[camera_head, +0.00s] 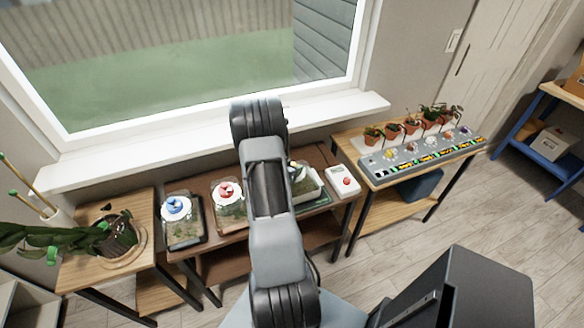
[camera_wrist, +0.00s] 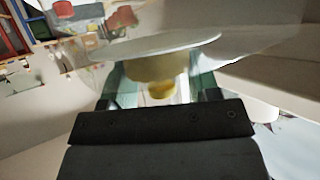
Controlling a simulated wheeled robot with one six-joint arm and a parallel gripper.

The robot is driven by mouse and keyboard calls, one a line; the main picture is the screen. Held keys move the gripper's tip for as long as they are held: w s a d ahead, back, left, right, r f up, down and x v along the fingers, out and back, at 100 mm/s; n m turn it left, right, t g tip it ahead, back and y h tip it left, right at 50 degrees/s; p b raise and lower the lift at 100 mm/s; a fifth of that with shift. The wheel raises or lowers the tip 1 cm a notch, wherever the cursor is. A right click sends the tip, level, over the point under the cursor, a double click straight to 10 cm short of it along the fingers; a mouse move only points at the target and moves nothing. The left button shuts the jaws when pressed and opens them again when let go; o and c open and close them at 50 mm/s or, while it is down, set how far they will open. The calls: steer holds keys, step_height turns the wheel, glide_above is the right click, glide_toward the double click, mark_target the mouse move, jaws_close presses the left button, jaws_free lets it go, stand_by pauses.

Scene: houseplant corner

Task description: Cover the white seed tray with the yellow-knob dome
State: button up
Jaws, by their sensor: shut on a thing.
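In the wrist view, my gripper (camera_wrist: 160,98) is shut on the yellow knob (camera_wrist: 162,89) of the dome. The dome (camera_wrist: 150,45) shows as a pale, see-through, blurred shape beyond the knob. In the head view, my arm hides my gripper and most or all of this dome. I cannot tell how far the dome is from the tray.
A blue-knob dome (camera_head: 176,206) and a red-knob dome (camera_head: 228,191) stand on trays to the left. A white box with a red button (camera_head: 344,181) is close on the right. Potted plants (camera_head: 412,125) stand on the right table; a leaning plant (camera_head: 115,235) is far left.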

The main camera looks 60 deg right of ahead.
steer(key=o, duration=1.3)
steer(key=v, duration=1.4)
steer(key=shift+b, duration=0.3)
